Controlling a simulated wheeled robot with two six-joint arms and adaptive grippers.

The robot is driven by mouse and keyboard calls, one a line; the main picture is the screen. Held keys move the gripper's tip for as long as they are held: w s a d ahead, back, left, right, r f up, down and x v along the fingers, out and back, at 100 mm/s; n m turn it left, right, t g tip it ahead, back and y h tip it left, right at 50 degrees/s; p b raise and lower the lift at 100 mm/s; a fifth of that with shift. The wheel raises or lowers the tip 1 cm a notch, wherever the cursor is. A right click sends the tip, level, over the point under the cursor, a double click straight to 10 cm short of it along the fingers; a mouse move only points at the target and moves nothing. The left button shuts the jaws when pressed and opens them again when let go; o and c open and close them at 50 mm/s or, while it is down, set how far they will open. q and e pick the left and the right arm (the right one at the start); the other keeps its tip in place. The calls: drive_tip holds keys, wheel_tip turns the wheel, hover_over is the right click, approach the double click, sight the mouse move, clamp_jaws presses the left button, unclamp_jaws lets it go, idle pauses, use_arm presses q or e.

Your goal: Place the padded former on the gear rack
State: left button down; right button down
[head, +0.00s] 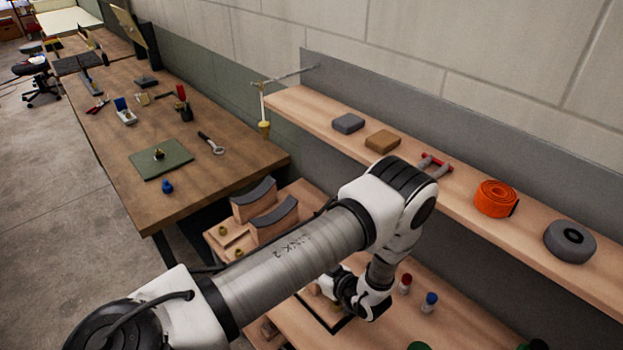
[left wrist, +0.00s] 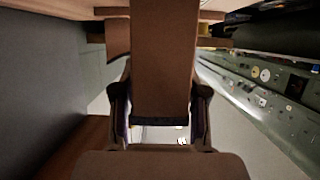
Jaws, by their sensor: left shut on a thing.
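My left arm reaches across the head view, and its gripper (head: 340,290) is low, between the shelf and the lower bench, partly hidden by the arm. In the left wrist view my left gripper (left wrist: 160,108) is shut on a brown wooden block, apparently a padded former (left wrist: 160,60), with a dark strip at its lower end. Two other wooden formers with curved grey pads, a rear one (head: 252,203) and a front one (head: 272,228), stand upright on a wooden stand left of my arm. The gear rack may be the long wall shelf (head: 335,112); I cannot tell. My right gripper is not in view.
The shelf holds a grey block (head: 348,123), a tan block (head: 382,140), an orange strap roll (head: 495,198) and a grey roll (head: 570,241). Red-capped (head: 405,283) and blue-capped (head: 430,301) bottles stand on the lower bench. A tool-covered workbench (head: 112,195) is at left.

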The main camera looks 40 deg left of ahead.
use_arm(q)
drive_tip(key=shift+w, duration=0.15)
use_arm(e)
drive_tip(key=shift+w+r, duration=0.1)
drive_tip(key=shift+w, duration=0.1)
use_arm(q)
drive_tip(key=c, duration=0.7)
unclamp_jaws()
drive_tip(key=shift+o, duration=0.4)
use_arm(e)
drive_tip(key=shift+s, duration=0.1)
use_arm(q)
drive_tip(key=shift+s+r, duration=0.15)
drive_tip(key=shift+s, duration=0.05)
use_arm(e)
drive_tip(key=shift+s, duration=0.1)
